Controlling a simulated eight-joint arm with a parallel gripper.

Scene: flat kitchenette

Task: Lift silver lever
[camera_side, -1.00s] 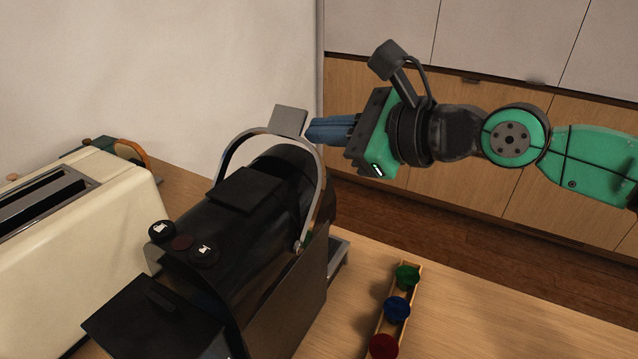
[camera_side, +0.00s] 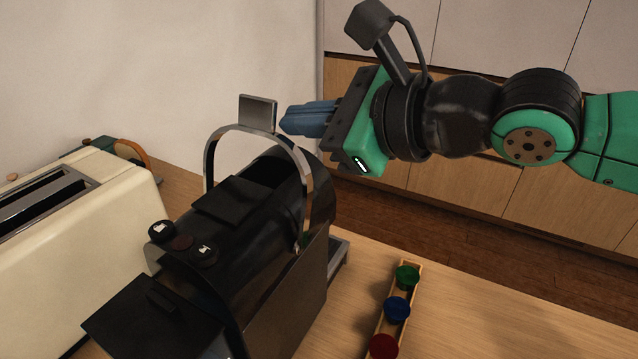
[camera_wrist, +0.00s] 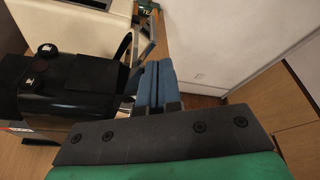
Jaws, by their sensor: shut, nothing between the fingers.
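The silver lever (camera_side: 258,112) is an arched metal handle with a flat tab on top, hinged to the black coffee machine (camera_side: 255,205). It stands raised above the machine's body in the side view. In the wrist view the lever (camera_wrist: 146,38) shows just beyond the fingertips. My gripper (camera_side: 283,122) has blue fingers, shut with nothing between them, just right of the lever's tab. The fingertips are very close to the tab; I cannot tell whether they touch. The fingers also show in the wrist view (camera_wrist: 159,64).
A cream toaster (camera_side: 75,230) stands left of the machine. A wooden holder with green, blue (camera_side: 396,309) and red capsules lies on the counter at right. Wooden cabinets (camera_side: 450,170) stand behind my arm. The air above the machine is free.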

